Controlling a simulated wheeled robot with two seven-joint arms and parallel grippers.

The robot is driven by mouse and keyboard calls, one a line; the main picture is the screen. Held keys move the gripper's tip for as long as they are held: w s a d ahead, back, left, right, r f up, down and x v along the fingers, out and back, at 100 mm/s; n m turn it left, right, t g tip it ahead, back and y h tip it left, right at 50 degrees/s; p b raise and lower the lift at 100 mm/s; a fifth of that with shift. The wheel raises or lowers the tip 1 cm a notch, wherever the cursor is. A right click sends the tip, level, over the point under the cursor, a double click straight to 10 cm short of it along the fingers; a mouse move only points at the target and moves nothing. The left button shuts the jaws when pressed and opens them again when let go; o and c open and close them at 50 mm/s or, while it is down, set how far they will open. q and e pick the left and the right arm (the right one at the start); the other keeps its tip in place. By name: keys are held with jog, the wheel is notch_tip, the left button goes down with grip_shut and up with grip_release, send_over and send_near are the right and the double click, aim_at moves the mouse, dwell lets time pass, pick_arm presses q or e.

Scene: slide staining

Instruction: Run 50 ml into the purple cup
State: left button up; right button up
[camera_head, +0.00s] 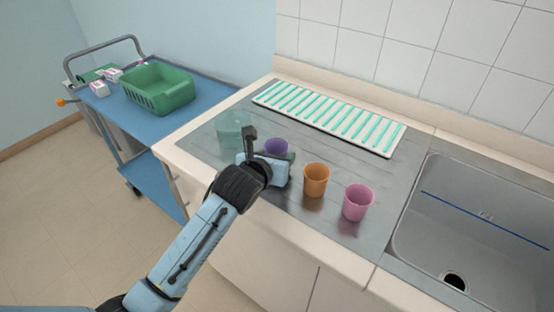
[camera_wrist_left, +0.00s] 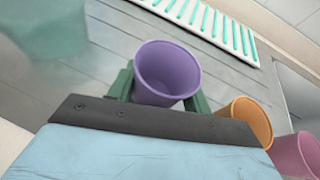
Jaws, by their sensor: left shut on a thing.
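The purple cup (camera_head: 276,146) is upright at the grey work surface, partly hidden behind my left gripper (camera_head: 279,156) in the head view. In the left wrist view the purple cup (camera_wrist_left: 168,72) sits between the green fingers of my left gripper (camera_wrist_left: 160,97), which is shut on it. The cup's inside looks empty in that view. A translucent pale green vessel (camera_head: 231,136) stands to the left of the purple cup, and it also shows large in the left wrist view (camera_wrist_left: 45,32). My right gripper is not in view.
An orange cup (camera_head: 317,181) and a pink cup (camera_head: 358,203) stand to the right. A white rack with teal strips (camera_head: 258,98) lies behind. A sink (camera_head: 480,225) is at the far right. A blue cart (camera_head: 205,93) with a green basket (camera_head: 160,90) stands left.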

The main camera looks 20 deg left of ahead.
pick_arm(q)
notch_tip(320, 180, up, 7)
jog(key=shift+p, duration=0.75)
jog(key=shift+r, duration=0.55)
